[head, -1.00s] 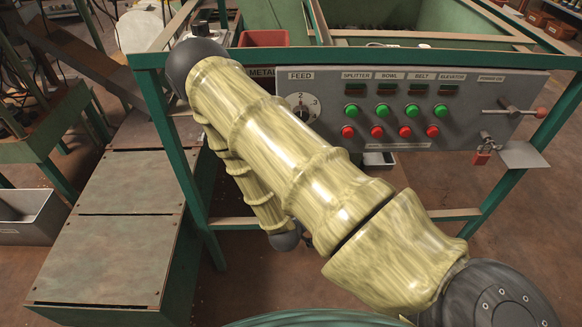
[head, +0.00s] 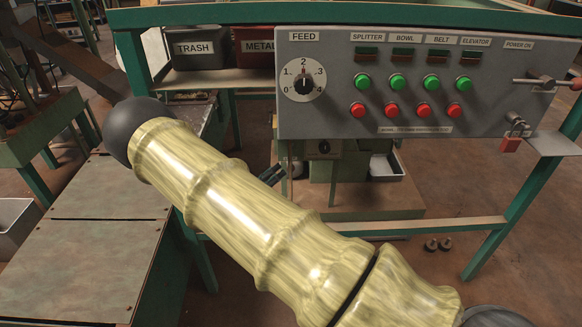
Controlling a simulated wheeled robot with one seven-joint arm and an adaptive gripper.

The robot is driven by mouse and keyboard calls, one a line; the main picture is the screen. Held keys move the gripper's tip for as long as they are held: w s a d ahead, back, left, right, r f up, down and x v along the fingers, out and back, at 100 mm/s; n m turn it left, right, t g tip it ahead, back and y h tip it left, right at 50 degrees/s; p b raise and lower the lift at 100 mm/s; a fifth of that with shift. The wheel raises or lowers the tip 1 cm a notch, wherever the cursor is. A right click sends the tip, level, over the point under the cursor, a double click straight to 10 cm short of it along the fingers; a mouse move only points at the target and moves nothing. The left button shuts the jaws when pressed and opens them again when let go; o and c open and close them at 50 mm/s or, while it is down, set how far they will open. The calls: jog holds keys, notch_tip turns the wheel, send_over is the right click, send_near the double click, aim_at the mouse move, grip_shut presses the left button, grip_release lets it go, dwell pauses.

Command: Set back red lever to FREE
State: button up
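A lever with a red end (head: 576,84) sticks out sideways at the right of the grey control panel (head: 330,118), below the POWER ON label, and is cut by the picture edge. I cannot tell whether this is the task's lever. No FREE mark is readable. My pale yellow arm crosses the lower left, in front of the panel's stand, and hides much behind it. A small dark part shows past the arm's upper edge, below the panel. It may be part of my gripper, but I cannot tell, nor whether the gripper is open or shut.
The panel has a FEED dial (head: 303,82), green buttons and red buttons. A red padlock (head: 511,144) hangs beside a small shelf (head: 553,144). TRASH (head: 196,52) and METAL (head: 255,58) bins stand behind the green frame. A low flat-topped box (head: 85,262) stands at left.

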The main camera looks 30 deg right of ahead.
aim_at(291, 157)
jog(key=b+x, duration=0.1)
jog(key=x, duration=0.9)
jog(key=shift+w+d+r, duration=0.1)
jog(key=shift+w+d, duration=0.1)
jog(key=shift+d, duration=0.1)
grip_shut()
jog(key=shift+a+f, duration=0.1)
jog(key=shift+f, duration=0.1)
